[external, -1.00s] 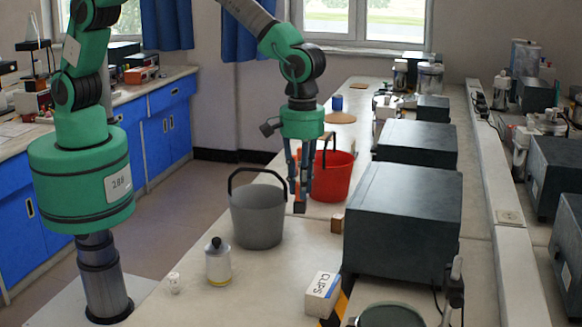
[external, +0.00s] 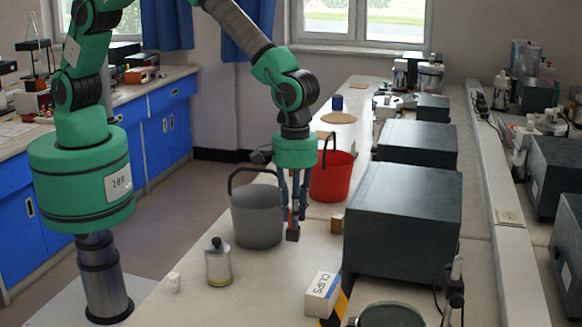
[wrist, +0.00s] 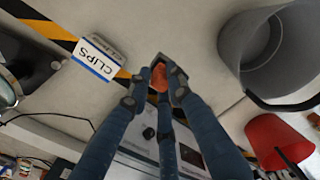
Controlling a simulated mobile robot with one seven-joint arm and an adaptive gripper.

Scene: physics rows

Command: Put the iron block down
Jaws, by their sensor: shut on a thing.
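My gripper (external: 291,230) is low over the bench, just right of the grey bucket (external: 257,218). Its blue fingers are shut on a small orange-red block (wrist: 158,77), which I take to be the iron block. The block shows between the fingertips in the wrist view, and the fingers hide part of it. In the external view the fingers mostly cover it. The block appears to be held above the bench top; the exact gap cannot be told.
A red bucket (external: 332,177) stands behind the gripper. A small brown block (external: 337,224) and a large dark box (external: 403,225) are to the right. A CLIPS box (external: 322,293) and a metal canister (external: 218,265) stand nearer the camera. The bench between them is clear.

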